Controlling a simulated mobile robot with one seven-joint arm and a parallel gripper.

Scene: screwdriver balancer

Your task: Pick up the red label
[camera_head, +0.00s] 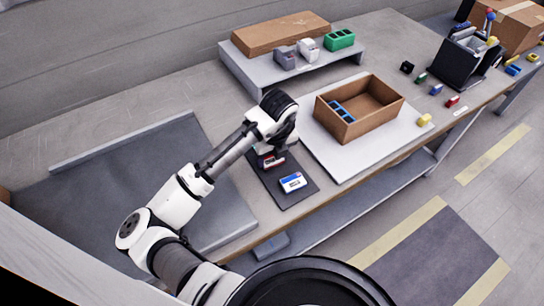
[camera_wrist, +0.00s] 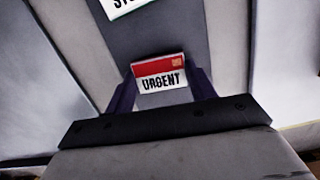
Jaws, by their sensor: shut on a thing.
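In the head view the red label (camera_head: 274,162) shows at the tip of my gripper (camera_head: 268,157), over the far part of the dark mat (camera_head: 287,196). I cannot tell whether it touches the mat or is held slightly above it.
A blue and white label (camera_head: 292,182) lies on the mat nearer the table's front edge. A white label (camera_wrist: 124,5) with green lettering edge shows at the wrist view's top. An open cardboard box (camera_head: 385,112) stands to the right on a white board (camera_head: 330,160).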

